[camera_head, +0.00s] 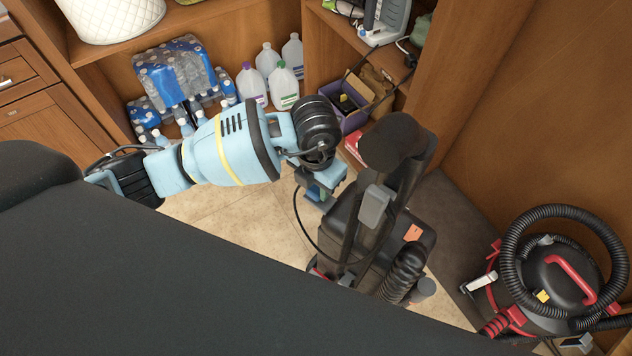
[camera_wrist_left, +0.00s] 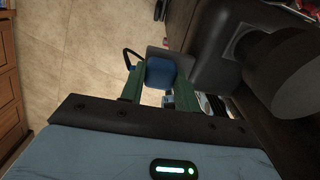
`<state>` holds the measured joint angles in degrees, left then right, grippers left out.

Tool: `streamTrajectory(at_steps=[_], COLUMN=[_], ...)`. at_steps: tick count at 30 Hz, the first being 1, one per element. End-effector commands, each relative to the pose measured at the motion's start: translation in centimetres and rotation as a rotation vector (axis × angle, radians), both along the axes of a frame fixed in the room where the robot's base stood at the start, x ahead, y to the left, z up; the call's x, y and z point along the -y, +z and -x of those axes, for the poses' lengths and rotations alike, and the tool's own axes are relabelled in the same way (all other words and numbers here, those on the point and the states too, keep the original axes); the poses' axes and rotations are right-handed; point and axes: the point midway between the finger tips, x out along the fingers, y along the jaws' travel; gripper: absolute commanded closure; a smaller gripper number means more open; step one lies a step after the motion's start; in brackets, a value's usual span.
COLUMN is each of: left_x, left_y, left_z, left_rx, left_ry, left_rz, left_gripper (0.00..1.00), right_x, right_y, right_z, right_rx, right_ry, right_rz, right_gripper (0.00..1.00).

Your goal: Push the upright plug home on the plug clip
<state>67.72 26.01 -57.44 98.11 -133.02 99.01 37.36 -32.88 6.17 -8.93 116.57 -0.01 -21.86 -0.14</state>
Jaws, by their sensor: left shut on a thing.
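The upright (camera_head: 345,240), a black vacuum cleaner, stands on the floor at centre right in the head view. My left gripper (camera_head: 322,188) is at its left side, jaws pointing down toward its body. In the left wrist view, the gripper's green fingers (camera_wrist_left: 158,80) are shut on a blue block (camera_wrist_left: 160,72), apparently the plug, with a black cord looping beside it. A grey block (camera_wrist_left: 164,52) lies just beyond the plug, possibly the plug clip; I cannot tell whether they touch. My right gripper is not in view.
A black and red canister vacuum (camera_head: 560,275) stands at the right. A purple box (camera_head: 345,105), jugs (camera_head: 283,85) and bottled water packs (camera_head: 178,75) are in the wooden shelving behind. Tiled floor (camera_head: 225,220) is open left of the upright.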

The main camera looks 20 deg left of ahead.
Motion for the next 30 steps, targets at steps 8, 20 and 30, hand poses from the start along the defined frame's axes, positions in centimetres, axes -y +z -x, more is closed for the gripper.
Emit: streamTrajectory(at_steps=[8,20,30], left_x=[-0.02,-0.02,-0.02], left_y=[-0.04,-0.40,-0.40], left_z=[-0.01,0.03,0.03], left_rx=[0.000,-0.001,0.000], left_ry=[0.000,0.000,0.000], left_rz=[-0.001,-0.001,-0.001], left_gripper=[1.00,1.00,0.43], right_x=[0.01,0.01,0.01], right_y=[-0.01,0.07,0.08], right_z=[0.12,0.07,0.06], right_rx=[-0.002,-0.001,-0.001], right_ry=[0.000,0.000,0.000], right_rz=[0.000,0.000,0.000], right_gripper=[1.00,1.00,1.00])
